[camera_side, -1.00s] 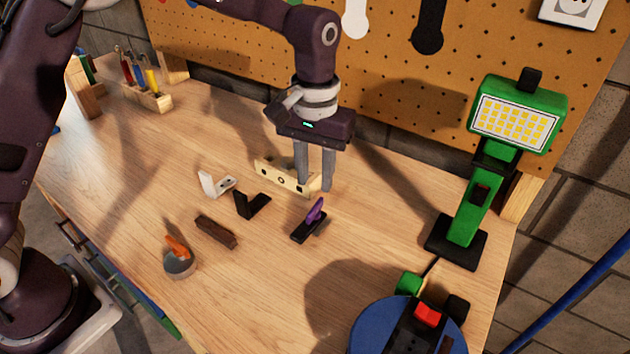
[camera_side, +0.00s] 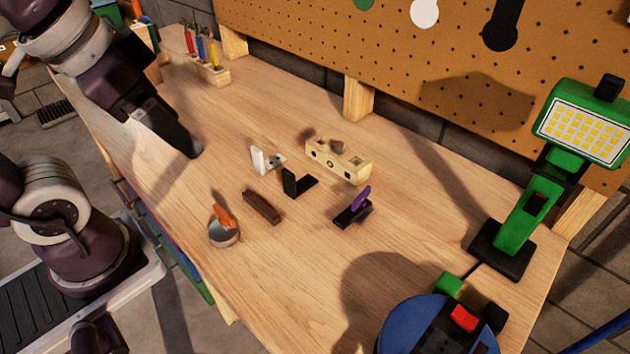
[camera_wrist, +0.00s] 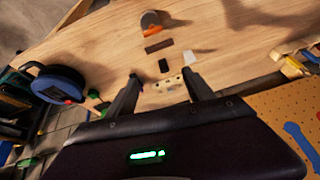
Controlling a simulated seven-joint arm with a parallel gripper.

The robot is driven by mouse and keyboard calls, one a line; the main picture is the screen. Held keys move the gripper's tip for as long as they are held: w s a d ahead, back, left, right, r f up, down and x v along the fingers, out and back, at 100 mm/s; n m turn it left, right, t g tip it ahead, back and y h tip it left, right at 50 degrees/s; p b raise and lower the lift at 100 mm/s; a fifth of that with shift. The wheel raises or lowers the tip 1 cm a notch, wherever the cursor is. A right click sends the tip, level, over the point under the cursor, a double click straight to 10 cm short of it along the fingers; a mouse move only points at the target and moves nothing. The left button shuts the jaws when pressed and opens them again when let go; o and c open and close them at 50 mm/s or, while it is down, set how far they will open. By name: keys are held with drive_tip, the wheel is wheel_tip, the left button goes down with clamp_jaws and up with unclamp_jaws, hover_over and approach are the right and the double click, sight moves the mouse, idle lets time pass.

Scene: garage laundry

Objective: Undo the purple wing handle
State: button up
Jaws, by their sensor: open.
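The purple wing handle (camera_side: 360,198) stands up from a small black base (camera_side: 347,217) on the wooden bench, right of the middle in the side view. I cannot make it out in the wrist view, where the left finger may cover it. My gripper (camera_wrist: 161,73) shows in the wrist view with its two fingers wide apart and nothing between them. It is high above the bench, well away from the handle.
A green lamp (camera_side: 530,205) and a blue reel (camera_side: 400,326) stand to the right.

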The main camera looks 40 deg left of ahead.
drive_tip(key=shift+o, duration=1)
drive_tip(key=w+d+m+g, duration=0.1)
drive_tip(key=w+d+m, duration=0.1)
drive_tip(key=w+m, duration=0.3)
drive_tip(key=w, duration=0.4)
drive_tip(key=shift+d+r+g+y, duration=0.2)
drive_tip(key=shift+d+g+y, duration=0.1)
drive_tip(key=shift+g, duration=0.1)
drive_tip(key=m+g, duration=0.3)
drive_tip(key=m, duration=0.7)
hover_over(362, 194)
drive_tip(key=shift+h, duration=0.4)
drive_tip(key=f, duration=1.2)
drive_tip(key=shift+s+a+f, duration=0.2)
drive_tip(key=shift+s+f, duration=0.05)
drive_tip(key=shift+f, duration=0.1)
drive_tip(key=f, duration=0.7)
drive_tip(key=shift+w+d, duration=0.15)
drive_tip(key=shift+d, duration=0.05)
drive_tip(key=shift+f, duration=0.45)
drive_tip(key=c, duration=1.4)
